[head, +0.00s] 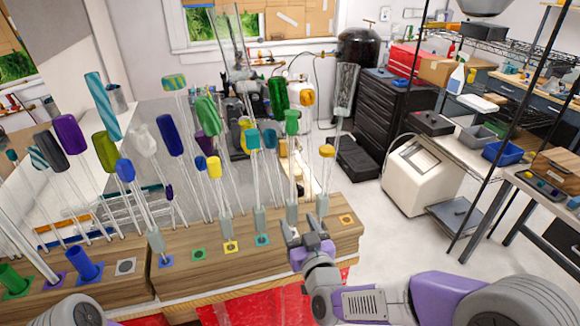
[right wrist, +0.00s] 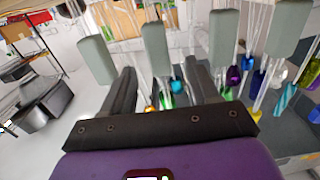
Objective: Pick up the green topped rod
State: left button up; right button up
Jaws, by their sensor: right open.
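Several glass rods with green tops stand in the wooden rack. One has a small green top (head: 291,122) on a thin clear rod rising from a grey sleeve. Near it are a taller dark green top (head: 278,95), a bright green top (head: 208,115) and an olive top (head: 106,150). My right gripper (head: 305,226) is open and empty at the rack's front right, near the grey sleeves. In the right wrist view, a grey sleeve (right wrist: 157,50) shows between and beyond its two fingers (right wrist: 160,70). I cannot tell whether they touch. My left gripper is out of view.
The wooden rack (head: 200,277) also holds rods with blue, purple, teal, yellow and orange tops, crowded at the left and centre. Coloured square markers line its front. A red surface (head: 262,308) lies below. Open floor (head: 350,220) is to the right, with shelving beyond.

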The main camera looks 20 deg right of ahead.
aim_at(293, 213)
jog(key=w, duration=0.2)
jog(key=shift+w+r, duration=0.2)
jog(key=shift+w, duration=0.15)
jog(key=shift+r, duration=0.2)
jog(key=w, duration=0.3)
jog(key=w+f+p, duration=0.1)
jog(key=shift+w+a, duration=0.1)
jog(key=shift+w, duration=0.3)
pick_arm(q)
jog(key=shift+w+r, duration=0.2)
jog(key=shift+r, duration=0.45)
pick_arm(e)
jog(key=shift+w+r, duration=0.1)
jog(key=shift+w, duration=0.1)
